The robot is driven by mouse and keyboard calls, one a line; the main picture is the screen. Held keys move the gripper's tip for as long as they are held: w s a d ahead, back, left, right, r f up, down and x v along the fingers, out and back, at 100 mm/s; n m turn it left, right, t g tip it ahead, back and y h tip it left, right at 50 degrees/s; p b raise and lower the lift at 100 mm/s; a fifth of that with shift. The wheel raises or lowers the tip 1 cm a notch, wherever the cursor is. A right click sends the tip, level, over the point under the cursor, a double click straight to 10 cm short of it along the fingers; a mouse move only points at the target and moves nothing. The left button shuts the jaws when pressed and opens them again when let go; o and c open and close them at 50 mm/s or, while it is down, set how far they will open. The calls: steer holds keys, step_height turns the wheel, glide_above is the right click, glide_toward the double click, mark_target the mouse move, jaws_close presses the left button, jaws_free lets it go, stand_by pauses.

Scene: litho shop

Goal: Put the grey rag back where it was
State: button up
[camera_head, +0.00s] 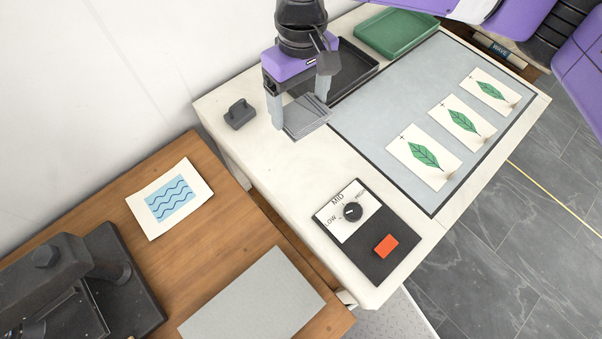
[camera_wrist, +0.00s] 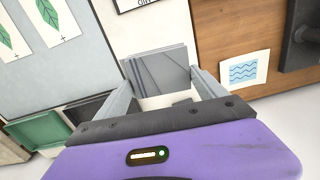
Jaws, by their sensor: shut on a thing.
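The grey rag (camera_head: 308,119) is a small folded square with darker stripes. My gripper (camera_head: 300,112) is shut on it, with one finger at each side, over the white worktop (camera_head: 300,160). In the wrist view, the rag (camera_wrist: 160,68) spans the space between the two fingertips. I cannot tell whether the rag touches the worktop or hangs just above it. A black tray (camera_head: 367,67) lies right behind my gripper, partly hidden by it. The part of the tray that shows looks empty.
A small dark block (camera_head: 239,114) stands left of my gripper. A green tray (camera_head: 398,34) is at the back. A grey slab (camera_head: 385,115) with three leaf prints lies right. A control panel (camera_head: 380,258) sits in front. Worktop between block, panel and slab is clear.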

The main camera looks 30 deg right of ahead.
steer(key=shift+s+r+n+b, duration=0.2)
steer(key=shift+s+r, duration=0.15)
steer(key=shift+r, duration=0.2)
steer(key=shift+s+r+n+b, duration=0.15)
steer(key=shift+s+r, duration=0.2)
steer(key=shift+r, duration=0.2)
steer(key=shift+s+f, duration=0.15)
steer(key=shift+f, duration=0.1)
steer(key=p, duration=0.4)
glide_above(303, 165)
step_height(303, 165, down, 18)
steer(key=shift+r, duration=0.15)
steer(key=shift+f, duration=0.55)
steer(key=shift+f+b, duration=0.15)
steer(key=shift+b, duration=0.15)
steer(key=o, duration=1.4)
